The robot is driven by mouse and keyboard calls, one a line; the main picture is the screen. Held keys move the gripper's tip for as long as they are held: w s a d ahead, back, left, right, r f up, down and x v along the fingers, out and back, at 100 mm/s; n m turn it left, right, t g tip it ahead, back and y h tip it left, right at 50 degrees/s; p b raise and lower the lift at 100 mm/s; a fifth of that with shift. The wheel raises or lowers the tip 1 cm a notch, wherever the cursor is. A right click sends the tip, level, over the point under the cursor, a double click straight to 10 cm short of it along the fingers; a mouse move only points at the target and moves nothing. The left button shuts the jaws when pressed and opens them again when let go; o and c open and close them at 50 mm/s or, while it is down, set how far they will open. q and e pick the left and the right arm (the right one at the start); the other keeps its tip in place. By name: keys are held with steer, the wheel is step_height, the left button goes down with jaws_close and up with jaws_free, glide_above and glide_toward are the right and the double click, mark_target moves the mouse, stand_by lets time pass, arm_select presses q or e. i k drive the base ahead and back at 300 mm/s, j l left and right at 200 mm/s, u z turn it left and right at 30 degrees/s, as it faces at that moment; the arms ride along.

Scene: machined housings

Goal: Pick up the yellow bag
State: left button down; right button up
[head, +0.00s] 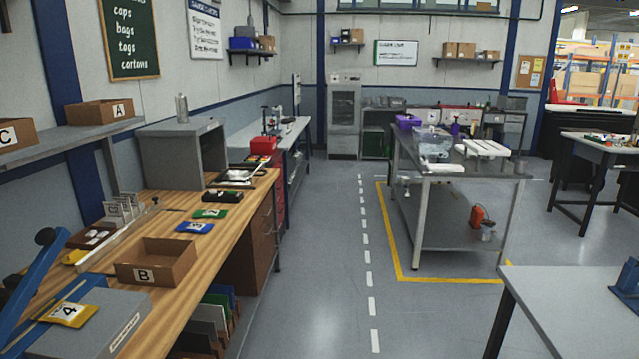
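A yellow bag (69,313) marked 4 lies on top of a grey box-shaped device (112,322) at the near left end of the wooden workbench. A smaller yellow item (74,257) lies farther back on the bench near the wall; I cannot tell if it is a bag. A blue bag (194,228), a green bag (209,214) and a black bag (221,197) lie in a row farther along the bench. Neither of my grippers is in view.
An open cardboard box B (172,268) stands on the bench beside the grey device. A blue lever (33,266) with a black knob rises at the left edge. A grey cabinet (165,158) stands at the back. The floor aisle right of the bench is clear.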

mark_target(66, 314)
steer(key=u, duration=1.45)
